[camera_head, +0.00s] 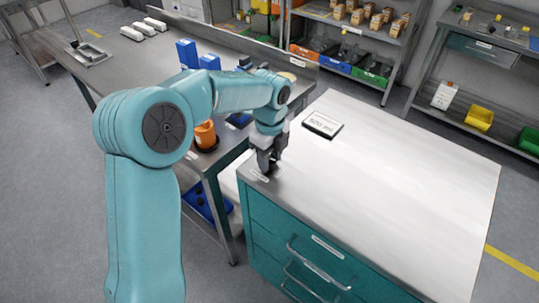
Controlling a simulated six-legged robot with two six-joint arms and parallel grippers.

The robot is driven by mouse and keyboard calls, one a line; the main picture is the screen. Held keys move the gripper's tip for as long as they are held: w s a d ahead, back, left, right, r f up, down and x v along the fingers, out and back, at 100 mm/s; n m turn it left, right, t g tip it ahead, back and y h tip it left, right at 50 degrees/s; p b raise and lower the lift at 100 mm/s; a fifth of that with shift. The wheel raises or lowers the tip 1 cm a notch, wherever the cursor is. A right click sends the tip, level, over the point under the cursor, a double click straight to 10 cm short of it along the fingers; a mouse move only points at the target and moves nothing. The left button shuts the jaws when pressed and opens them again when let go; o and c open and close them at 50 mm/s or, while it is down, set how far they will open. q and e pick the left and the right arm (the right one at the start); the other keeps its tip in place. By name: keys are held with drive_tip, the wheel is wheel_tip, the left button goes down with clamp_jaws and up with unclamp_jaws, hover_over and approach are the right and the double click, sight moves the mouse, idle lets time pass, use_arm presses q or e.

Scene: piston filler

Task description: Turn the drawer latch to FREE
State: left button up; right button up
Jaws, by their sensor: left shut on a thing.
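My left gripper (268,167) reaches down to the near left corner of the steel top (390,190) of the teal drawer cabinet (268,225). It is shut on a small dark part at that corner, which looks like the drawer latch. The fingers hide most of the latch, so I cannot tell which way it points. A small pale label (258,176) lies beside the fingertips, too small to read. The cabinet's drawers, with bar handles (318,264), look shut. My right gripper is not in view.
Shelves with bins stand at the back.

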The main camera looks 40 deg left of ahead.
use_arm(q)
drive_tip(key=n, duration=0.3)
drive_tip(key=shift+w+r+n+p, duration=0.1)
drive_tip(key=shift+r+n+p, duration=0.05)
drive_tip(key=shift+n+p, duration=0.15)
drive_tip(key=n, duration=0.3)
drive_tip(key=shift+n, duration=0.3)
drive_tip(key=n, duration=0.4)
drive_tip(key=shift+w+a+n, duration=0.1)
drive_tip(key=shift+w+n, duration=0.05)
drive_tip(key=shift+n, duration=0.15)
drive_tip(key=shift+w+r+n, duration=0.1)
drive_tip(key=shift+n, duration=1.7)
drive_tip(key=o, duration=1.1)
drive_tip(key=shift+c, duration=0.2)
